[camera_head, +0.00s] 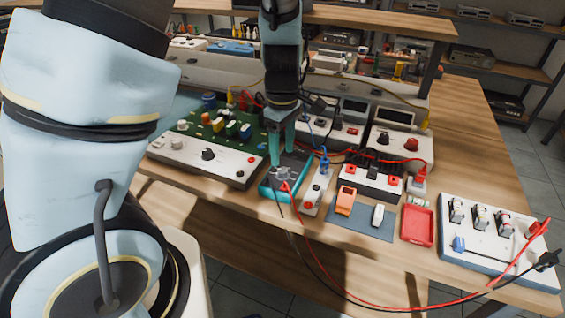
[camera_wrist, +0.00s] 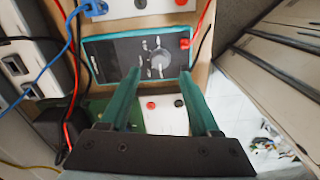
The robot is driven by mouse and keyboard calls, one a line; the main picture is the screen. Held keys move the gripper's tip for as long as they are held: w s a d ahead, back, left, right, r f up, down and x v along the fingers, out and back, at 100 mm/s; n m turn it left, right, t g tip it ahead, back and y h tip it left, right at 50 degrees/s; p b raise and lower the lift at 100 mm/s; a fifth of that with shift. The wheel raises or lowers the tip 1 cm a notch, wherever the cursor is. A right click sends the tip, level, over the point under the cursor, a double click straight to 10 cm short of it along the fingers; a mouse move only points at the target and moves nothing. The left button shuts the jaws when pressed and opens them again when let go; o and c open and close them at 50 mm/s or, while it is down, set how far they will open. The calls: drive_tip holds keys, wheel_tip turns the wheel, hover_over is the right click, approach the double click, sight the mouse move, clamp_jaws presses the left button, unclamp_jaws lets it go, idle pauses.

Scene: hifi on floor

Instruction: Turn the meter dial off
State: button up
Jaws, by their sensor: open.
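The meter is a dark, flat box with a teal rim (camera_head: 268,188), lying near the front edge of the wooden workbench. Its round grey dial (camera_head: 283,173) also shows in the wrist view (camera_wrist: 160,63), with white marks beside it. My gripper (camera_head: 283,155) is open and points down over the meter. In the wrist view its two teal fingers (camera_wrist: 159,80) are spread apart, with the dial beyond and between their tips. I see nothing held between them. I cannot tell how high the tips are above the meter face.
A green circuit board unit (camera_head: 200,150) stands close on the left. A narrow white box with a blue plug (camera_head: 318,190) is close on the right. Red and black leads cross the area. A red tray (camera_head: 417,225) and a white switch panel (camera_head: 490,255) lie farther right.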

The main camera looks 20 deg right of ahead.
sight(282, 170)
wheel_tip(282, 170, up, 5)
drive_tip(key=shift+r, duration=0.1)
idle(0.5)
drive_tip(key=a+r+m+t, duration=0.1)
drive_tip(key=a+r+m, duration=0.2)
drive_tip(key=a, duration=2.2)
drive_tip(key=m, duration=0.5)
drive_tip(key=shift+w+a+m+t, duration=0.3)
drive_tip(key=shift+w+a, duration=0.05)
drive_tip(key=shift+w, duration=0.05)
